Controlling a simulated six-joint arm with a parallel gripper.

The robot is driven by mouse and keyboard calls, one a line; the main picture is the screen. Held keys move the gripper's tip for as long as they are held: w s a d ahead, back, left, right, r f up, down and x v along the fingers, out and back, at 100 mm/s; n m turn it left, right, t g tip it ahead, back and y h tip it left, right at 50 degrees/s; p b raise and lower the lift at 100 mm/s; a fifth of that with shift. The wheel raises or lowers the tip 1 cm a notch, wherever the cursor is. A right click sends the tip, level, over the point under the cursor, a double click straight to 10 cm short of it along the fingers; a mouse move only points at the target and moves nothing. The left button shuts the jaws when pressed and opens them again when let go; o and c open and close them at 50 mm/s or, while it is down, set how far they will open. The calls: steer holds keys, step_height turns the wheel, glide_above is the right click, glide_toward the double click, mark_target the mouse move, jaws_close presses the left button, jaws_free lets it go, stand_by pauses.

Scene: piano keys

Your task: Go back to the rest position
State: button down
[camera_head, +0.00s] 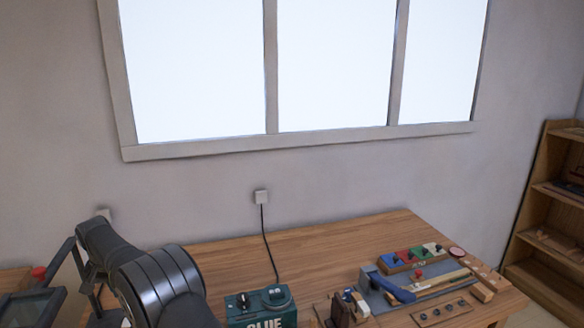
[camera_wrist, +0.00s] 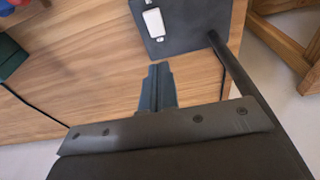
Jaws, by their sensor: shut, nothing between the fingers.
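My gripper (camera_wrist: 158,68) shows in the wrist view. Its two dark fingers are shut together with nothing between them, above the wooden table. In the head view my dark arm rises at the lower left, and the gripper itself is out of sight there. A coloured key block (camera_head: 410,258) with red, blue, green and white parts sits at the table's right, apart from my arm.
The wooden table (camera_head: 330,240) has a green glue box (camera_head: 262,308) at its front and a grey tray (camera_head: 428,270) with tools at the right. A dark plate (camera_wrist: 180,42) with a white piece (camera_wrist: 153,23) lies near the fingers. A shelf (camera_head: 555,200) stands far right.

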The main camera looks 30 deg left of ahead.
steer(key=d+r+m+y, duration=0.2)
steer(key=d+r+m, duration=0.2)
steer(key=d+r, duration=0.3)
steer(key=shift+r+g, duration=0.4)
steer(key=shift+r, duration=1.25)
steer(key=c, duration=0.7)
jaws_free()
steer(key=shift+w, duration=0.1)
steer(key=o, duration=0.7)
steer(key=shift+n+h, duration=0.4)
steer(key=d, duration=0.1)
steer(key=w+d, duration=0.2)
steer(key=shift+d+f, duration=0.3)
steer(key=shift+d, duration=0.1)
steer(key=shift+c, duration=0.2)
steer(key=shift+o, duration=0.2)
steer(key=w+d+f+n+h, duration=0.1)
steer(key=w+d+n+h, duration=0.1)
steer(key=d, duration=0.8)
steer(key=shift+w+d+f+n+h, duration=0.15)
steer(key=shift+w+d+n+h, duration=0.2)
steer(key=shift+w+n, duration=0.3)
step_height(320, 180, down, 10)
steer(key=shift+d, duration=0.25)
steer(key=shift+w, duration=0.1)
